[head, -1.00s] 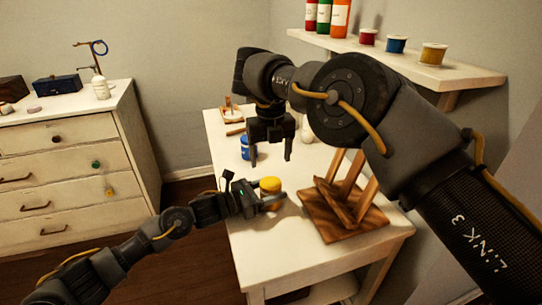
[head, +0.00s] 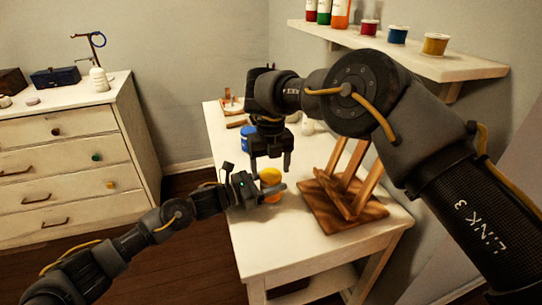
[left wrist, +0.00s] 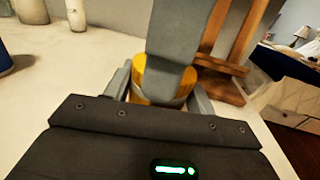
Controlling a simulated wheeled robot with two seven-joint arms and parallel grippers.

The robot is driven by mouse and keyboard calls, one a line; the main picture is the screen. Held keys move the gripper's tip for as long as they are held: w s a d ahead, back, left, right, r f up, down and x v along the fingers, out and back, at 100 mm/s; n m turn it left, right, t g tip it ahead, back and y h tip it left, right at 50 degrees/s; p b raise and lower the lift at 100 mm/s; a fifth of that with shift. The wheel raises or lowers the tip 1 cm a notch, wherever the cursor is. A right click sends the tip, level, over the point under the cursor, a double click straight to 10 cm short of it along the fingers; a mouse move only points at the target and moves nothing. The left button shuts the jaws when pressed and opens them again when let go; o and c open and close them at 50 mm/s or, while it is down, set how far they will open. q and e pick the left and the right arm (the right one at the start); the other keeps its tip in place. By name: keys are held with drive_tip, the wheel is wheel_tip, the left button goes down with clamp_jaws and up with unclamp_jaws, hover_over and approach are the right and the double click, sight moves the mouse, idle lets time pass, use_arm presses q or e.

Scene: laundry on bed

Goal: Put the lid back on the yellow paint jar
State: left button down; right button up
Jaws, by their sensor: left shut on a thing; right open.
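The yellow paint jar (head: 270,177) stands upright near the front of the white table. My left gripper (head: 272,192) is shut around its side. In the left wrist view the yellow jar (left wrist: 152,78) sits between my left fingers, and a grey finger-like part covers much of it. My right gripper (head: 270,166) is open, pointing down, with its fingertips at about the height of the jar's top in the picture. I see nothing clearly between its fingers other than the jar. I cannot make out a separate lid or tell whether one is on the jar.
A wooden easel (head: 345,200) stands close to the right of the jar. A blue jar (head: 247,138) is behind, partly hidden by my right arm. Small wooden items (head: 236,122) lie at the table's back. A wall shelf (head: 420,62) holds bottles and paint pots. The table's front (head: 290,250) is clear.

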drive_tip(key=shift+f, duration=0.6)
drive_tip(key=c, duration=1)
drive_tip(key=shift+c, duration=0.2)
drive_tip(key=shift+m, duration=0.9)
drive_tip(key=o, duration=1.2)
drive_tip(key=shift+c, duration=0.2)
drive_tip(key=shift+r, duration=3.8)
